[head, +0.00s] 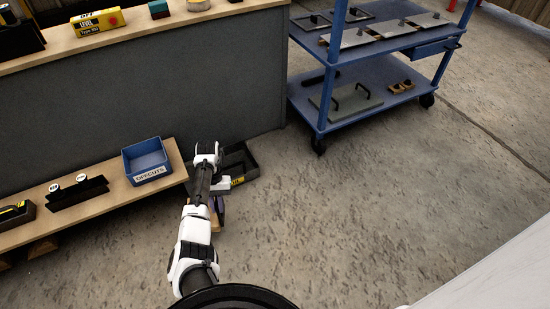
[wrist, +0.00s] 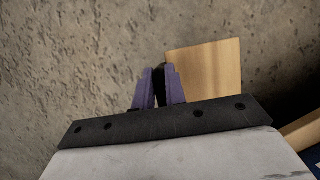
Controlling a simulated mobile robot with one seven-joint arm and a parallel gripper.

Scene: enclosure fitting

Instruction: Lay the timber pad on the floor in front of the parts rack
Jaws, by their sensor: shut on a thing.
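My gripper (head: 217,203) is low over the concrete floor, in front of the right end of a low wooden shelf. In the wrist view its purple fingers (wrist: 159,88) are shut, with a dark piece between them. The timber pad (wrist: 208,68), a pale flat wooden piece, shows at the right finger, partly hidden by it and by the gripper body. A small bit of wood shows below the fingers in the head view (head: 215,224). The pad's contact with the floor is unclear. A blue shelved rack (head: 347,70) stands at upper right; no label marks it as the parts rack.
The low wooden shelf (head: 107,203) holds a blue OFFCUTS bin (head: 146,160) and a black holder (head: 78,194). A black tray (head: 248,160) with a yellow label sits on the floor behind my gripper. The floor (head: 370,205) to the right is clear.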

